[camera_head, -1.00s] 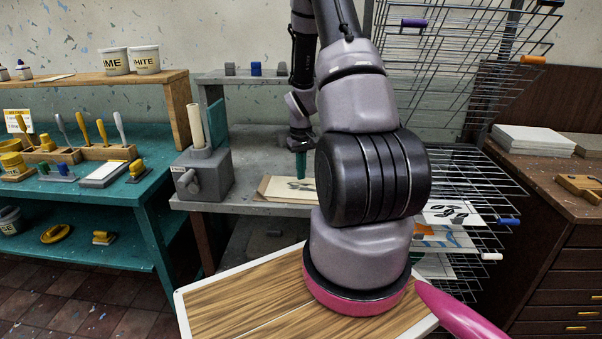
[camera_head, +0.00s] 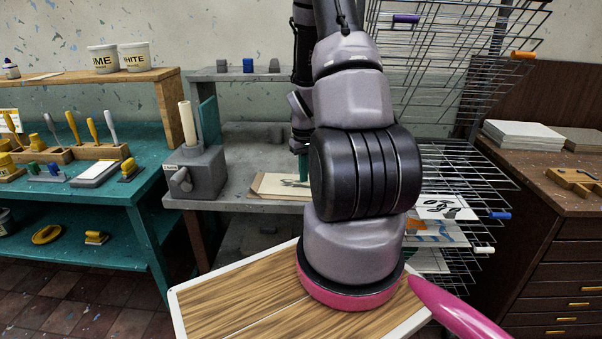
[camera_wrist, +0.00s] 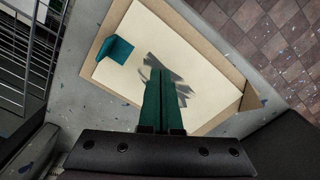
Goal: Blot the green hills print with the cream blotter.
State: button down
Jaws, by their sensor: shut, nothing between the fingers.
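A cream sheet (camera_wrist: 135,45) with dark grey-green brush-like marks lies on a tan board (camera_wrist: 208,62) on the grey bench. It also shows in the head view (camera_head: 272,184), partly hidden by my arm. I cannot tell whether this is the green hills print or the cream blotter. A small teal piece (camera_wrist: 116,50) sits on the sheet's left edge in the wrist view. My gripper (camera_wrist: 161,72), with dark green fingers, is shut and empty over the marks; I cannot tell if it touches the sheet. In the head view its fingers (camera_head: 304,168) show beside my arm.
A grey block with a cream roller (camera_head: 196,172) stands left of the sheet. A wire rack (camera_head: 460,190) holding several prints stands right. Teal shelves (camera_head: 110,190) with yellow-handled tools are at left; a brown cabinet (camera_head: 550,230) is at right.

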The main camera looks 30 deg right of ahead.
jog(key=shift+s, duration=0.3)
jog(key=shift+f, duration=1.1)
dwell(0.9)
jog(key=shift+r, duration=3.55)
